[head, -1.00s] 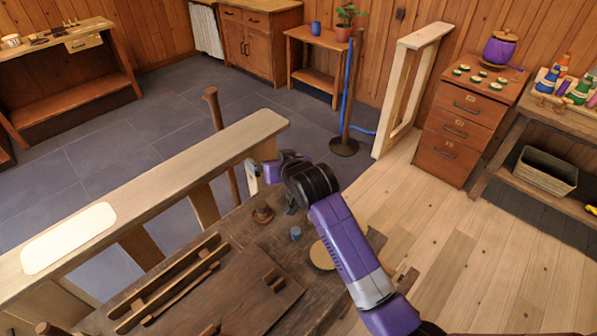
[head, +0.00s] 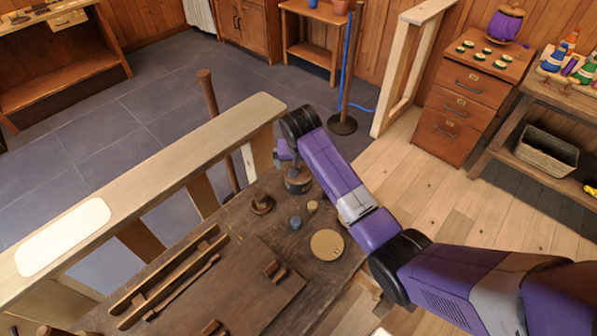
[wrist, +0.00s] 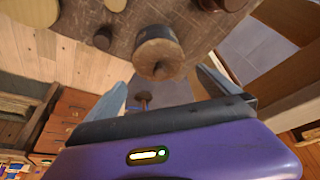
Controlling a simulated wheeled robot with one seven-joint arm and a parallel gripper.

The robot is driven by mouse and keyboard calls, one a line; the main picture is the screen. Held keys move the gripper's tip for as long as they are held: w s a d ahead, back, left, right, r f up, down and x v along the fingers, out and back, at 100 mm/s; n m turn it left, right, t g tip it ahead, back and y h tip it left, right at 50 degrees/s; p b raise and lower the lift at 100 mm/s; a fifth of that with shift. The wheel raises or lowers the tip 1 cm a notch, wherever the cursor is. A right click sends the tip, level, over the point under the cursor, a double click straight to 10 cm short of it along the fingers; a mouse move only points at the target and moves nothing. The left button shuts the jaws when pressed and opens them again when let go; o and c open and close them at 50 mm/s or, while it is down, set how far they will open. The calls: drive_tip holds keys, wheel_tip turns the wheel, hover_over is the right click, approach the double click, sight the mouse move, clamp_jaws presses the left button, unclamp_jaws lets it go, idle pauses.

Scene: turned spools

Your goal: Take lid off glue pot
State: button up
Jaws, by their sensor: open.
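The glue pot (head: 298,186) stands upright near the far edge of the dark workbench, partly hidden by my arm. In the wrist view the pot (wrist: 153,38) is a dark grey cylinder. Its brown wooden lid (wrist: 158,60) is on top, with a small round knob facing the camera. My gripper (wrist: 161,92) is open and empty, with one grey finger to each side of the view. The lid lies ahead of the fingers and between their lines, with no contact visible. In the head view my arm hides the fingertips.
On the workbench (head: 235,290), a brown turned piece (head: 262,203), a small blue-grey cup (head: 296,222), a small tan piece (head: 312,206) and a round tan disc (head: 327,244) lie close to the pot. A pale wooden rail (head: 175,165) runs along the far side.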

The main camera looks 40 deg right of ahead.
sight(299, 166)
drive_tip(key=shift+x, duration=2.15)
drive_tip(key=c, duration=1.2)
